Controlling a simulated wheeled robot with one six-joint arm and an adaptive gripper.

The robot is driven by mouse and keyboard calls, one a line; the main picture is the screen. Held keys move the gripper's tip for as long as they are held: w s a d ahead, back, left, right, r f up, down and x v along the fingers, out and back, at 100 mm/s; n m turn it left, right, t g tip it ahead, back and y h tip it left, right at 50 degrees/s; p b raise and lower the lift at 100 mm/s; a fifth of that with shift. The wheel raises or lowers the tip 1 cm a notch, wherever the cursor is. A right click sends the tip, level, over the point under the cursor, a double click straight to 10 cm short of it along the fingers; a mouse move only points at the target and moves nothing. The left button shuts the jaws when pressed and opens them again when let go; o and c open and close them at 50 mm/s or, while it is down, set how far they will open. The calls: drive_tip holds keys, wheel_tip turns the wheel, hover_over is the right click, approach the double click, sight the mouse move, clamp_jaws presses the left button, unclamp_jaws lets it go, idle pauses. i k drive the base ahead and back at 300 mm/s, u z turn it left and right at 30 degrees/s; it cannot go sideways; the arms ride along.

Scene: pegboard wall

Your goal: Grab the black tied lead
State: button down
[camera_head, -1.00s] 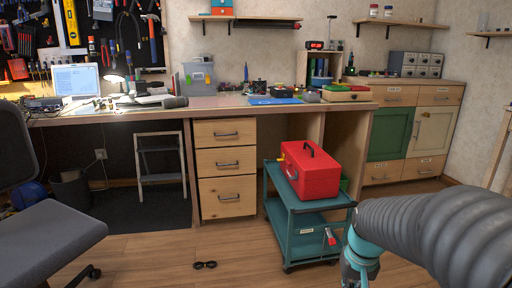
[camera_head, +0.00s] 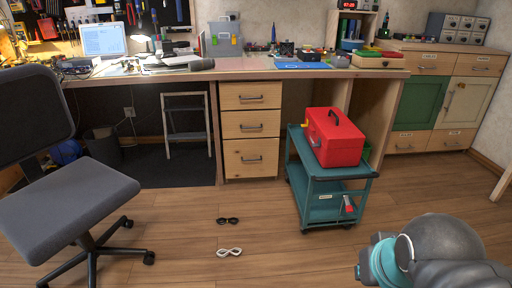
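A small black tied bundle, looped like a figure eight, which looks like the black tied lead (camera_head: 228,221), lies on the wood floor in front of the drawers. A white bundle of similar shape (camera_head: 229,252) lies just nearer to me. My arm shows at the lower right, grey and teal, to the right of both bundles and apart from them. The fingertips of my gripper are not visible, so I cannot see whether it holds anything.
A teal cart (camera_head: 322,189) with a red toolbox (camera_head: 335,137) stands right of the bundles. A grey office chair (camera_head: 70,210) is at the left. The workbench drawers (camera_head: 252,125) are behind. The floor around the bundles is clear.

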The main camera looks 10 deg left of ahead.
sight(225, 220)
drive_tip(key=k, duration=0.6)
drive_tip(key=u, duration=0.8)
drive_tip(key=i, duration=0.8)
drive_tip(key=u, duration=1)
drive_tip(key=i, duration=0.85)
drive_tip(key=z, duration=0.45)
drive_tip(key=i, duration=0.95)
drive_tip(key=z, duration=0.55)
